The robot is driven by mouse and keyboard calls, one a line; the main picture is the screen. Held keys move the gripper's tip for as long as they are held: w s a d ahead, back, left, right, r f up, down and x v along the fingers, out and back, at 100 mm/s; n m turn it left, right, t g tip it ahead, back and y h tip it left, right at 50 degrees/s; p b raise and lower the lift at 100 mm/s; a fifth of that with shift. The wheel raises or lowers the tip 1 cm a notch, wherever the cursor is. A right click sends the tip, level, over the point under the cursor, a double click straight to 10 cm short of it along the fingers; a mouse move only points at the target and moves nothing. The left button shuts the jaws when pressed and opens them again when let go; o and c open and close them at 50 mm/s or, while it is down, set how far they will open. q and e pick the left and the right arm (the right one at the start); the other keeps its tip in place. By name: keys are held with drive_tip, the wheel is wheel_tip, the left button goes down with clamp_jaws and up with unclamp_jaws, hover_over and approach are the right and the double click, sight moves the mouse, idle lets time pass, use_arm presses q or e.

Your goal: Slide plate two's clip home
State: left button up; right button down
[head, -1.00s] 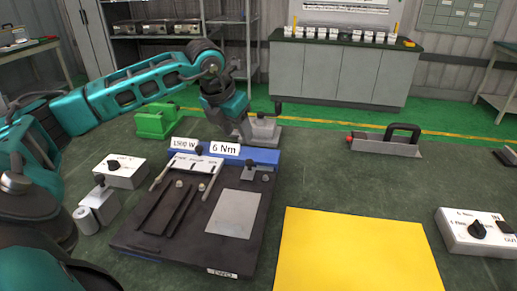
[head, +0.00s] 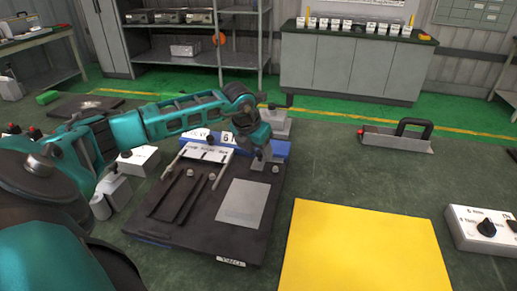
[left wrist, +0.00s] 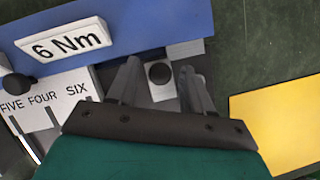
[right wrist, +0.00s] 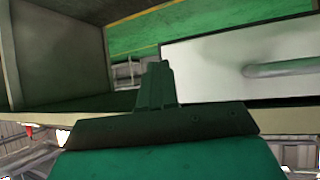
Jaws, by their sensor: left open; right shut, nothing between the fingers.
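The dark plate (head: 165,228) lies on the green bench with a small white tag (head: 230,261) on its front edge; the tag reads upside down, apparently TWO. The clip, a small grey piece with a dark round knob (left wrist: 160,73), is at its far right corner by the blue strip (head: 270,148). My left gripper (head: 262,162) is open over the clip and hides most of it in the head view. In the left wrist view its fingers (left wrist: 160,88) stand either side of the knob, with gaps showing. My right gripper (right wrist: 160,75) is shut and empty, away from the plate.
A yellow sheet (head: 365,250) lies right of the plate. A grey tool with a black handle (head: 398,138) lies behind it. White switch boxes stand at left and at right (head: 482,230). A grey block (head: 278,122) stands behind the blue strip.

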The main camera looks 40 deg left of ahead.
use_arm(q)
clamp_jaws()
idle(0.4)
